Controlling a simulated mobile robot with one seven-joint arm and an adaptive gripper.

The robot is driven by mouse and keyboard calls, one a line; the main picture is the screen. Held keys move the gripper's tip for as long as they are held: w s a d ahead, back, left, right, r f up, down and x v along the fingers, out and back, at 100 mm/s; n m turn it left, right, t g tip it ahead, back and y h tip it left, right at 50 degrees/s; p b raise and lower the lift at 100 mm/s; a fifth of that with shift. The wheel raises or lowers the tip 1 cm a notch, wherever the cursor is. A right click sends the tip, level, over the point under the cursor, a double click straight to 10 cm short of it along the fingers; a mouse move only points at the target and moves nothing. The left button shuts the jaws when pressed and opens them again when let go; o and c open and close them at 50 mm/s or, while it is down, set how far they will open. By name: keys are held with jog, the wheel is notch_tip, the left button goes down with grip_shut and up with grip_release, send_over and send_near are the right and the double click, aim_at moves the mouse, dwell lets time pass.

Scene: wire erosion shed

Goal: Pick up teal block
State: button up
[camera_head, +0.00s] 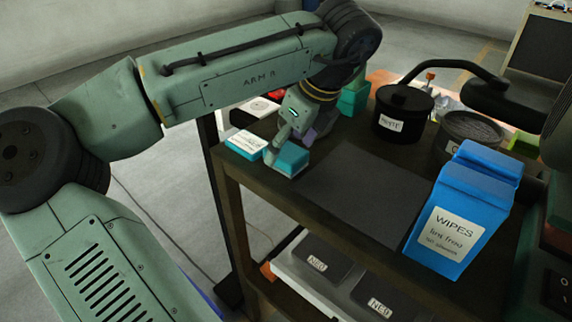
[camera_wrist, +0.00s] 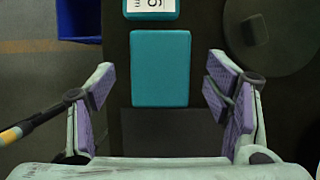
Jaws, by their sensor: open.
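A plain teal block (camera_head: 293,159) lies near the left edge of the dark bench top. In the wrist view the teal block (camera_wrist: 160,68) is a flat rectangle, roughly centred between my fingers. A second teal piece with a white printed label (camera_head: 246,142) sits beside it at the bench corner; its edge also shows at the top of the wrist view (camera_wrist: 151,15). My gripper (camera_head: 291,141) is over the block, pointing down, and one finger partly hides it. In the wrist view my gripper (camera_wrist: 163,95) is open and empty, purple pads on both sides of the block.
A dark mat (camera_head: 368,190) lies right of the block. A blue wipes carton (camera_head: 463,205), a black labelled tin (camera_head: 402,115) and a grey round tin (camera_head: 470,128) stand to the right. A green-teal object (camera_head: 354,98) stands behind my gripper. Lower shelf holds labelled boxes (camera_head: 318,262).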

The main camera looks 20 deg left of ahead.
jog(key=shift+b+x, duration=0.7)
jog(key=shift+x, duration=0.55)
jog(key=shift+r, duration=0.1)
jog(key=c, duration=1.3)
jog(key=shift+o, duration=0.2)
jog(key=shift+r, duration=0.1)
notch_tip(320, 180, up, 2)
jog(key=p, duration=0.3)
jog(key=shift+r, duration=0.15)
jog(key=shift+r+p, duration=0.9)
jog(key=shift+p, duration=0.2)
jog(key=s+d, duration=0.2)
jog(key=s, duration=1.4)
jog(key=shift+d+r, duration=0.3)
jog(key=shift+r, duration=0.05)
jog(key=shift+w, duration=0.1)
